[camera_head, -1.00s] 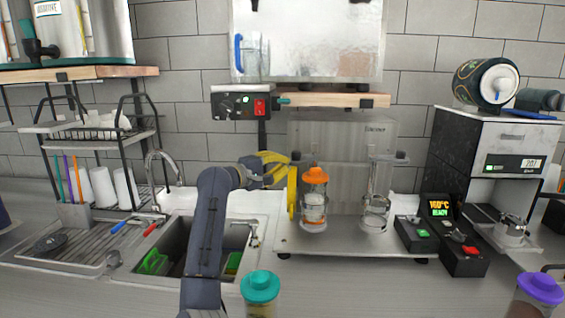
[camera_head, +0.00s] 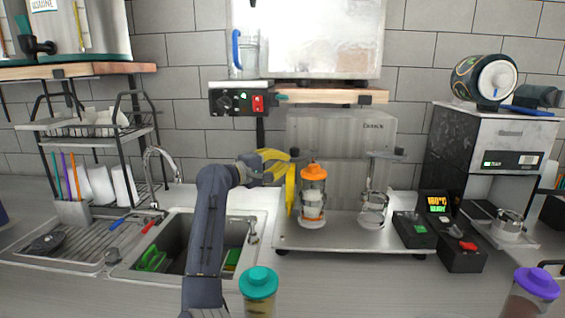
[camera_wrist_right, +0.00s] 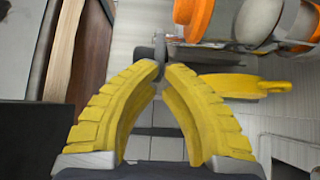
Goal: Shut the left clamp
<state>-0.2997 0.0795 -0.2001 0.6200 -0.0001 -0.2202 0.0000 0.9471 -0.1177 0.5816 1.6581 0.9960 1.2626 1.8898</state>
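The sealing machine (camera_head: 340,130) stands mid-counter with two stations on its metal plate. At the left one, a cup with an orange top (camera_head: 313,200) stands upright; the orange part shows in the right wrist view (camera_wrist_right: 193,15). An upright yellow piece (camera_head: 291,190) is beside it; a yellow piece with a ringed end (camera_wrist_right: 240,86) shows in the wrist view. My right gripper (camera_head: 285,160) is left of this station, its yellow fingertips drawn together (camera_wrist_right: 162,68). A grey bar (camera_wrist_right: 160,46) shows at the tips; whether it is held is unclear. My left gripper is out of view.
The right station (camera_head: 373,205) is close by. Control boxes (camera_head: 462,248) sit right of the plate. A teal-lidded jar (camera_head: 259,283) stands in front, the sink (camera_head: 180,240) lies left, and a shelf (camera_head: 330,96) hangs above.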

